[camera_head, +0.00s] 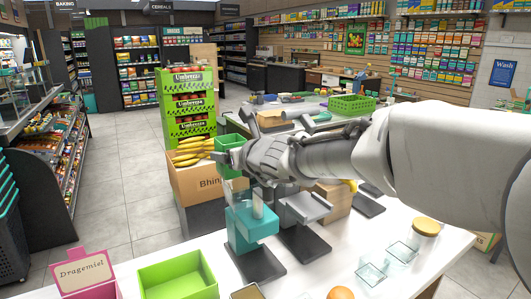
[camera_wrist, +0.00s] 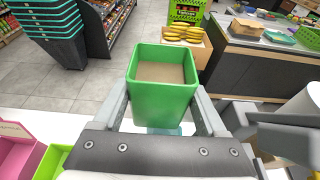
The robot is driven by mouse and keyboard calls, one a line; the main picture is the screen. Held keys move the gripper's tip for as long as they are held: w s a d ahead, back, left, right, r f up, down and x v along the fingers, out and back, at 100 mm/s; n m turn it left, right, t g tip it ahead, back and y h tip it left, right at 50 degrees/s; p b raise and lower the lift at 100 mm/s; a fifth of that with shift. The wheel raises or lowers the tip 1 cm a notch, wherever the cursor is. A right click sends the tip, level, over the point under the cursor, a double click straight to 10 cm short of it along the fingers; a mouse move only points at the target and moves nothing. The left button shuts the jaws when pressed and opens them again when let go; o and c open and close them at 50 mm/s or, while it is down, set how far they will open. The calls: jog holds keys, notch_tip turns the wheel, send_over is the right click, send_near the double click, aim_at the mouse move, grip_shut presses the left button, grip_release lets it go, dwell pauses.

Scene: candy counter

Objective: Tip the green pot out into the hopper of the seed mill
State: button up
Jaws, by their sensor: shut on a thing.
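My gripper (camera_wrist: 162,108) is shut on the green pot (camera_wrist: 160,98), with one finger on each side of it. The pot is square and upright in the wrist view. Brown contents with a flat surface show inside it. In the head view the green pot (camera_head: 229,142) is partly hidden by my gripper (camera_head: 236,153), held above the counter. A teal machine (camera_head: 249,229) with a clear piece on top and a dark base stands below my gripper. A grey machine (camera_head: 305,207) stands just right of it. I cannot tell for certain which is the seed mill.
A green open box (camera_head: 178,279) and a pink box labelled Dragemiel (camera_head: 86,275) stand at the front left. Clear glass containers (camera_head: 372,270), an orange fruit (camera_head: 340,293) and a wooden-lidded jar (camera_head: 425,227) are on the right. A banana crate (camera_head: 196,182) stands behind the counter.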

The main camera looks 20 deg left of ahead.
jog(key=shift+f+b, duration=0.6)
jog(key=shift+f, duration=0.1)
jog(key=shift+r+p, duration=0.25)
jog(key=shift+p, duration=0.15)
jog(key=shift+s+a+r+m+g+y+p, duration=0.1)
jog(key=shift+s+r+m+g+y+p, duration=0.1)
jog(key=shift+m+p, duration=0.4)
jog(key=shift+s+a+r+m+g+y+p, duration=0.1)
jog(key=shift+m+g+p, duration=0.15)
jog(key=shift+p, duration=0.65)
